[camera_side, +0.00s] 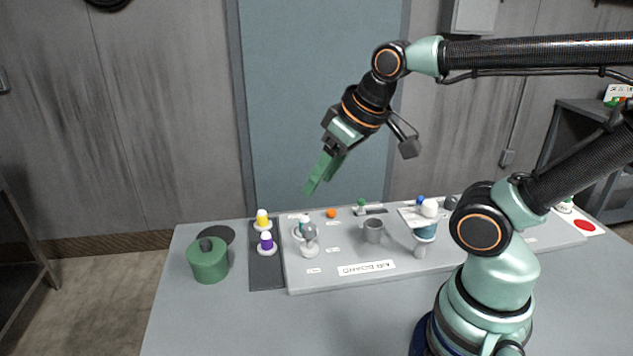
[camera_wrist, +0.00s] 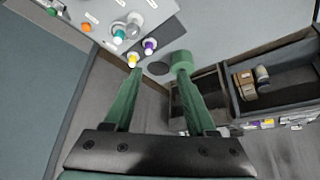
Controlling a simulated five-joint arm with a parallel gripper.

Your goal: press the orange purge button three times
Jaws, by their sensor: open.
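The orange purge button (camera_side: 331,213) sits on the raised light-grey panel (camera_side: 340,279) toward its back edge. In the wrist view the orange button (camera_wrist: 86,28) is at the upper left, on the panel. My gripper (camera_side: 313,188) hangs above the panel's back left part, apart from the button, with its green fingers pointing down and left. In the wrist view my gripper (camera_wrist: 158,70) shows two green fingers spread apart with nothing between them.
Yellow (camera_side: 262,217) and purple (camera_side: 266,240) capped pieces stand on a dark strip. A green pot (camera_side: 208,262) is at left. The front table is clear.

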